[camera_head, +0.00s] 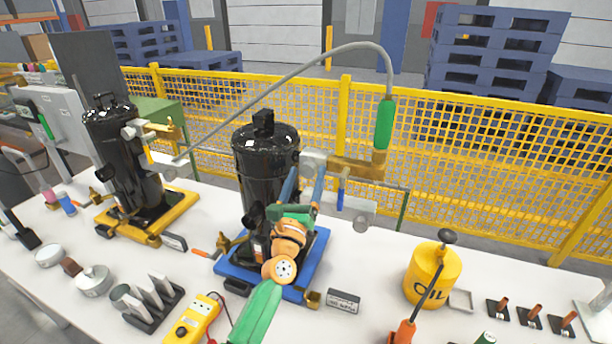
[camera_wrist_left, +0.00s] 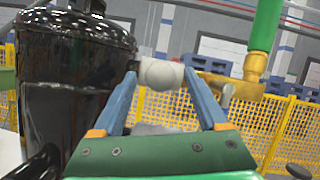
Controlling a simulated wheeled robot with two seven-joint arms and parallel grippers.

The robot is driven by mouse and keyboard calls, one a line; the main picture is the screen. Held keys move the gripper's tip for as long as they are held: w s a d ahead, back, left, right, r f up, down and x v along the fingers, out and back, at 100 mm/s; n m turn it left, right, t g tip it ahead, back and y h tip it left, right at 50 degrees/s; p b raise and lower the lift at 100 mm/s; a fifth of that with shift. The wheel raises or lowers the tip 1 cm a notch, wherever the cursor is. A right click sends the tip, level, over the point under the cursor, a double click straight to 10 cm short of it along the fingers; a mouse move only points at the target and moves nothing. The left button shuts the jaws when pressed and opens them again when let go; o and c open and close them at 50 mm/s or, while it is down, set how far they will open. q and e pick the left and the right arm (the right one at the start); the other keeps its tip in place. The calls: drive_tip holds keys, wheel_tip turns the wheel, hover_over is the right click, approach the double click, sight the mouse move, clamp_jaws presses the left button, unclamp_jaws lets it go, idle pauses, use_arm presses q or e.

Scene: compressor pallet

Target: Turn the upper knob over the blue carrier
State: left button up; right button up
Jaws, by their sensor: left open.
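The black compressor (camera_head: 265,165) stands on the blue carrier (camera_head: 316,252). The upper knob (camera_head: 312,159), pale grey and rounded, sits at its upper right side beside a brass fitting (camera_head: 360,167). My left gripper (camera_head: 306,174) is raised in front of it, its blue fingers open and pointing at it. In the left wrist view the knob (camera_wrist_left: 161,74) shows between the open fingertips (camera_wrist_left: 160,80), at about their height; I cannot tell whether they touch it. A lower grey knob (camera_head: 364,222) hangs below right. My right gripper is not in view.
A green-sleeved hose (camera_head: 384,124) arches down to the brass fitting. A second black compressor (camera_head: 122,155) stands on a yellow carrier (camera_head: 150,228) at left. A yellow oil can (camera_head: 432,275), a meter (camera_head: 193,320) and small parts lie on the white table (camera_head: 375,270).

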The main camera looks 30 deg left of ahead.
use_arm(q)
drive_tip(key=shift+s+d, duration=0.1)
drive_tip(key=shift+s, duration=0.05)
clamp_jaws()
